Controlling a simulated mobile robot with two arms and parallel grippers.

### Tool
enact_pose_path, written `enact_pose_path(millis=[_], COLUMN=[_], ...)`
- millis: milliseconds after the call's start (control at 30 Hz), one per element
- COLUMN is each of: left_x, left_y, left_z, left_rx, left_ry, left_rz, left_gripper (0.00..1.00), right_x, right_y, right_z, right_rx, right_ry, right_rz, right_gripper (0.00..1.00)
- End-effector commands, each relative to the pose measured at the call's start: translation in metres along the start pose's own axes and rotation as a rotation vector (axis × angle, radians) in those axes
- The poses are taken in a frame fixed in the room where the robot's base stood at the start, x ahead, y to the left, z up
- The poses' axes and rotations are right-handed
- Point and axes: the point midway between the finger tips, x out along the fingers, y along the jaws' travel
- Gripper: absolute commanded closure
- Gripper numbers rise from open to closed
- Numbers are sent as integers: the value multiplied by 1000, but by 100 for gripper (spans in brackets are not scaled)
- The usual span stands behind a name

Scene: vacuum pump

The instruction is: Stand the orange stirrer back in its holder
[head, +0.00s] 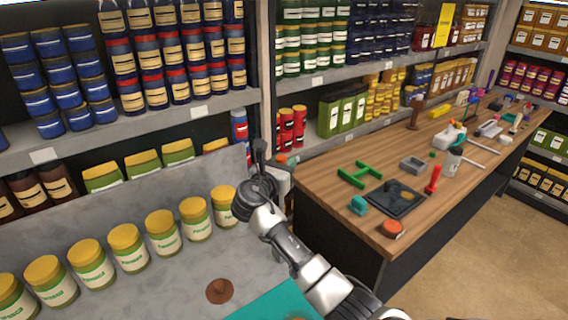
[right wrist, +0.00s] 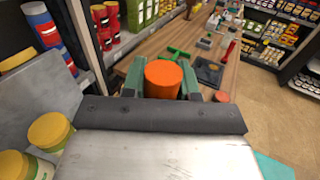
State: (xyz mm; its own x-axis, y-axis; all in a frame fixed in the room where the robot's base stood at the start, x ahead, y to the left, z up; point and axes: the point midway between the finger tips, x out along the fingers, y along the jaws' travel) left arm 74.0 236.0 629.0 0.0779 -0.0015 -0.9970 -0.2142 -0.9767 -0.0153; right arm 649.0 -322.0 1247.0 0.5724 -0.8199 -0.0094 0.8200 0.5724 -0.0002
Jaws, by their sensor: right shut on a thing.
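My right gripper (head: 273,164) is raised over the grey counter, left of the wooden table. In the right wrist view, its two green-grey fingers are shut on the orange stirrer (right wrist: 163,79). The stirrer shows nearly end-on as a round orange cylinder; its far part is hidden. In the head view only a small orange patch of the stirrer (head: 281,159) shows beside the dark fingers. I cannot tell for sure which thing is its holder. My left gripper is not in view.
Yellow-lidded jars (head: 129,248) stand in a row on the grey counter, near a brown disc (head: 219,291). The wooden table (head: 335,220) bears a green frame (head: 359,174), a black tray (head: 388,207) and a red upright tool (head: 433,180). Stocked shelves stand behind.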

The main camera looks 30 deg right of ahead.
Motion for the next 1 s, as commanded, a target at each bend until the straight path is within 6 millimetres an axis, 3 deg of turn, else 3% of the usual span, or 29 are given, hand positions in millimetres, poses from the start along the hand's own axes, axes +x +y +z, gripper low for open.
enact_pose_path(millis=[167, 300, 1000], left_x=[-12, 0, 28], left_y=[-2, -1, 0], left_z=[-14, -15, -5], left_rx=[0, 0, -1], left_ry=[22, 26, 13], left_rz=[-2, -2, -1], left_gripper=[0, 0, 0], right_x=[0, 0, 0], right_y=[0, 0, 0], right_z=[4, -14, -70], right_rx=[-2, -2, 0], right_ry=[0, 1, 0], right_rz=[0, 0, 0], right_gripper=[98, 98, 98])
